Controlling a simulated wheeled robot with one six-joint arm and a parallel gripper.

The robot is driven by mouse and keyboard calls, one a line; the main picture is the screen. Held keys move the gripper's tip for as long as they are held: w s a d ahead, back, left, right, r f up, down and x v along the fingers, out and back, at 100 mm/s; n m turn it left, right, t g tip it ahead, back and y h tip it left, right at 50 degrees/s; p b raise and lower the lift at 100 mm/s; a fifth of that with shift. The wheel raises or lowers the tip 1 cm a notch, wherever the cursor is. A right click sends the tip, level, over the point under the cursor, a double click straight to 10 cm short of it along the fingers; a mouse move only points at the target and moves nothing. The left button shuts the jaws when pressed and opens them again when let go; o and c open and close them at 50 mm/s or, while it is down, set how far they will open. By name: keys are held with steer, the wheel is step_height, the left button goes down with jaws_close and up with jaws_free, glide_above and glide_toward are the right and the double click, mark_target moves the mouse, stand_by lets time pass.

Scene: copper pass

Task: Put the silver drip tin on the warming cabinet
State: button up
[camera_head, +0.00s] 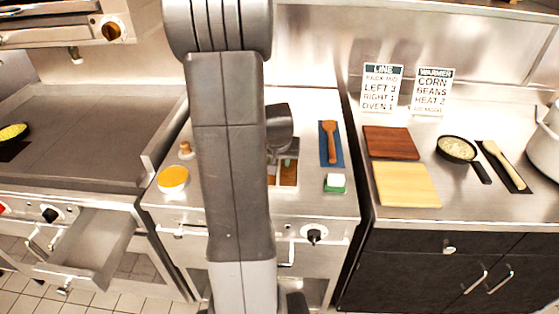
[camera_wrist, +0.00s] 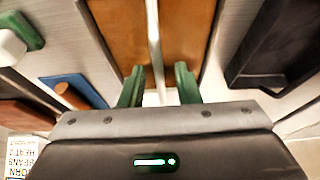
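I cannot make out a separate silver drip tin in either view; my arm hides part of the middle counter. The dark-fronted cabinet (camera_head: 400,265) with a steel top stands at right. A "WARMER" sign (camera_head: 432,90) stands at the back of its top.
An open, seemingly empty grey drawer (camera_head: 95,245) juts out below the griddle (camera_head: 75,125). Red-brown (camera_head: 391,142) and yellow (camera_head: 406,184) boards, a black pan (camera_head: 457,149) and a large pot (camera_head: 545,150) occupy the right top. A spatula (camera_head: 330,140) and a green-white sponge (camera_head: 335,183) lie near my gripper.

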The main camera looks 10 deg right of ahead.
steer(key=v, duration=1.1)
steer(key=shift+s+r, duration=0.25)
steer(key=shift+r, duration=0.05)
